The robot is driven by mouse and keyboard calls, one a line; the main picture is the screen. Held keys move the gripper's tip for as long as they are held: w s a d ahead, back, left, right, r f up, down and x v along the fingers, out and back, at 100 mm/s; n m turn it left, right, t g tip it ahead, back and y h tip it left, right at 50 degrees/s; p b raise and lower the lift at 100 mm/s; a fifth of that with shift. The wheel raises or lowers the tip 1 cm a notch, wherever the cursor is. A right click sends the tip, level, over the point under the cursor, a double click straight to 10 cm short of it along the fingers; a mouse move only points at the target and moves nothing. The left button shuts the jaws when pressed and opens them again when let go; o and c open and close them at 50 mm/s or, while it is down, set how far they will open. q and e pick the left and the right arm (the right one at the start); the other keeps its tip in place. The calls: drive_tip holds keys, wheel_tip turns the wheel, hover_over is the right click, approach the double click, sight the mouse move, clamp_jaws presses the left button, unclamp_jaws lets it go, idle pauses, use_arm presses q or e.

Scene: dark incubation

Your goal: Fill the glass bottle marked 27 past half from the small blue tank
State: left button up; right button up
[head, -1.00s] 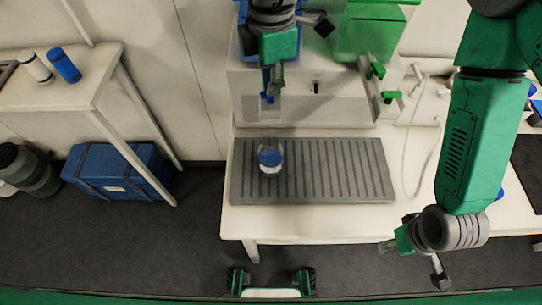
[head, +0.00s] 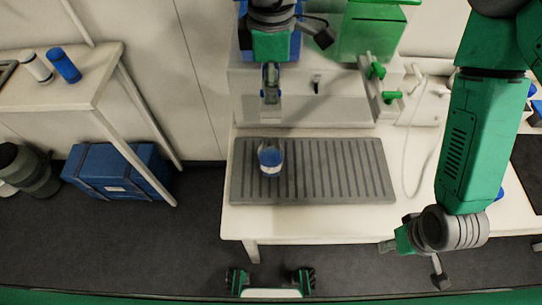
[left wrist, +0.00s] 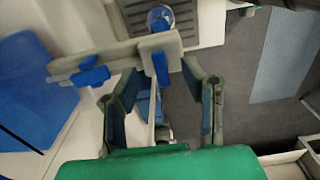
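The glass bottle (head: 271,158) stands upright on the grey slatted tray (head: 345,192). It looks clear with blue and white; its marking and level are unreadable. It also shows at the top of the left wrist view (left wrist: 160,17). The small blue tank (head: 243,38) is partly hidden behind my left arm; in the left wrist view it is at left (left wrist: 35,85). My left gripper (head: 270,92) is above and behind the bottle. In the left wrist view its fingers (left wrist: 163,88) are spread, with a blue tap handle (left wrist: 160,68) between or just beyond their tips. My right gripper (head: 388,246) hangs off the bench front; its fingers are unclear.
A green tank (head: 370,32) with green tap handles (head: 390,97) stands right of the blue one. A pale hose (head: 407,175) lies right of the tray. A side table at left holds a white and a blue container (head: 64,65). A blue case (head: 117,172) is on the floor.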

idle(0.3)
use_arm(q)
wheel_tip(320, 180, up, 9)
idle(0.8)
idle(0.4)
